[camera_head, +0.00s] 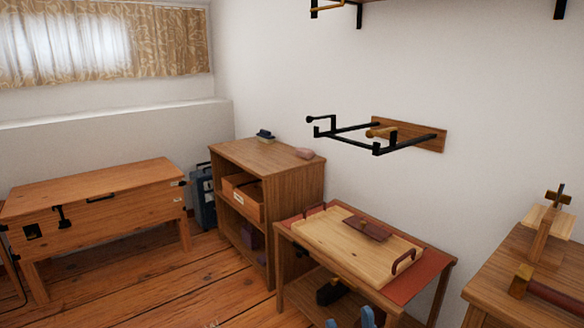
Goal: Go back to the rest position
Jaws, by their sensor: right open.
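Only the blue tips of my right gripper (349,320) show, at the bottom edge of the head view, just right of the middle. They stand apart, open, with nothing seen between them. They appear in front of the low wooden table (281,240); the rest of the gripper and arm is cut off by the frame edge. My left gripper is not in view.
A wooden tray (325,240) with two handles and a dark brown object (367,229) lies on that table. A shelf cabinet (275,155), a workbench (100,190), a right-hand table (490,285) and a black wall rack (350,128) surround it. Floor (170,280) at left is clear.

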